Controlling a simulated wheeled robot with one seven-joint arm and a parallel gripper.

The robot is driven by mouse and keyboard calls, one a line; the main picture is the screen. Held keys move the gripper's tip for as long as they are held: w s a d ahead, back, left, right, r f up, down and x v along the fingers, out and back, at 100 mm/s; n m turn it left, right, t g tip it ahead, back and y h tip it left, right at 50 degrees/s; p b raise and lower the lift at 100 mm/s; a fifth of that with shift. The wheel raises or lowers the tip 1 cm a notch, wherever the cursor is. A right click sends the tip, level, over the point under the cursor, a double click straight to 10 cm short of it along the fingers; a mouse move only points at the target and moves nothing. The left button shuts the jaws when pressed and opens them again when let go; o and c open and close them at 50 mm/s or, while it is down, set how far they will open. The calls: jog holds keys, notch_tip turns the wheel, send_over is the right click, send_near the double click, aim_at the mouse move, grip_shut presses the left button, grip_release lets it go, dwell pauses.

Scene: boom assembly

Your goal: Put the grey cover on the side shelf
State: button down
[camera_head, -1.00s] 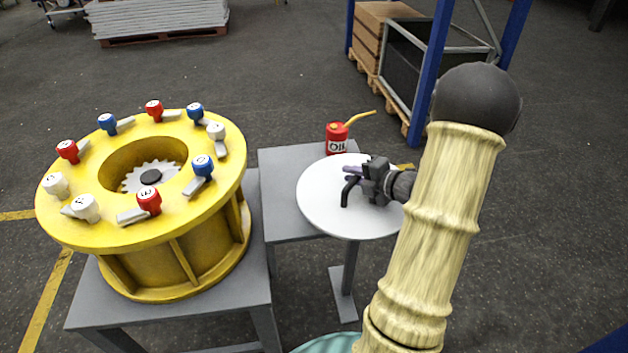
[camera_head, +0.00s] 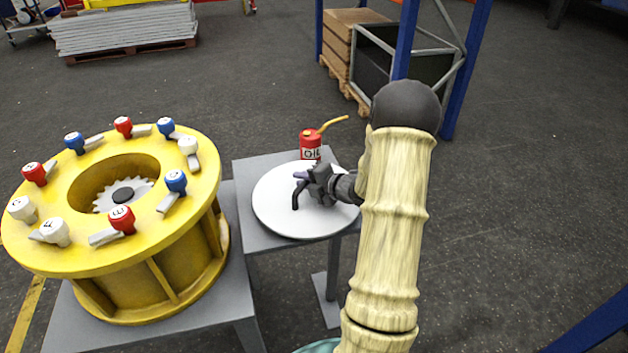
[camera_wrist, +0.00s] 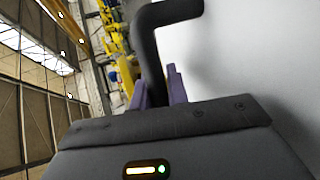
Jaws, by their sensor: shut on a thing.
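The grey cover (camera_head: 275,212) is a pale, flat round disc with a black bent handle (camera_head: 295,197). My gripper (camera_head: 301,182) is shut on that handle from the right. The wrist view shows the handle (camera_wrist: 150,45) between the purple fingers (camera_wrist: 158,90), with the pale disc (camera_wrist: 240,50) filling the right side. The side shelf (camera_head: 250,170) is a small grey table. The cover is over most of its top, with its right rim near or past the shelf's right edge. I cannot tell whether the disc touches the top.
A red oil can (camera_head: 311,146) with a yellow spout stands at the shelf's back, close behind the cover. A yellow ring-shaped housing (camera_head: 160,255) with several red, blue and white knobs sits on a grey table (camera_head: 215,325) at the left. The floor at right is open.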

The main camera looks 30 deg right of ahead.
aim_at(284, 180)
jog(key=shift+x, duration=0.8)
jog(key=shift+w+r, duration=0.1)
jog(key=shift+w+a+f, duration=0.2)
jog(key=shift+w+f, duration=0.05)
jog(key=shift+w, duration=0.15)
jog(key=shift+w+a+f, duration=0.25)
jog(key=shift+w+f, duration=0.3)
jog(key=shift+w, duration=0.2)
jog(key=shift+w+a+f, duration=0.25)
jog(key=shift+w+f, duration=0.3)
jog(key=shift+w, duration=0.2)
jog(key=c, duration=1.7)
grip_release()
jog(key=shift+s+f, duration=0.15)
jog(key=shift+f, duration=0.15)
jog(key=o, duration=0.3)
jog(key=shift+o, duration=0.2)
jog(key=shift+s, duration=0.1)
